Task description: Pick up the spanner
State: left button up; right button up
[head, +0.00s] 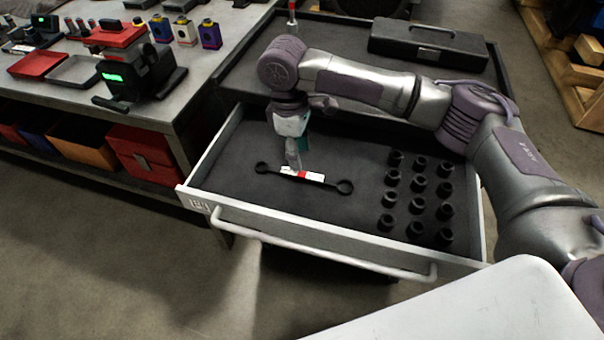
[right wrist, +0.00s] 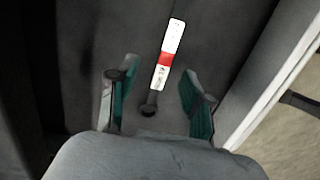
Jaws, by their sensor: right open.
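The spanner (head: 322,179) is black with a ring at each end and a white and red label on its shank. It lies flat in the open drawer (head: 215,177), left of the sockets. In the right wrist view the spanner (right wrist: 166,60) lies between and beyond the fingers, with one dark end near them. My right gripper (head: 295,158) is above the spanner, pointing down, and hides a little of it. In the wrist view my right gripper (right wrist: 158,98) is open, its green-padded fingers apart with nothing between them held. My left gripper is not in view.
Several black sockets (head: 417,206) stand in rows in the drawer's right part. The drawer's white front wall and handle (head: 330,258) face me. A workbench (head: 190,100) with trays and devices stands left.

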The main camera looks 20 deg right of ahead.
aim_at(303, 173)
jog(key=shift+s+f, duration=0.35)
jog(key=shift+f, duration=0.3)
jog(key=f, duration=0.2)
jog(key=f+p, duration=0.1)
jog(key=shift+s+d+f, duration=0.2)
jog(key=shift+s+f, duration=0.05)
jog(key=shift+f, duration=0.2)
grip_shut()
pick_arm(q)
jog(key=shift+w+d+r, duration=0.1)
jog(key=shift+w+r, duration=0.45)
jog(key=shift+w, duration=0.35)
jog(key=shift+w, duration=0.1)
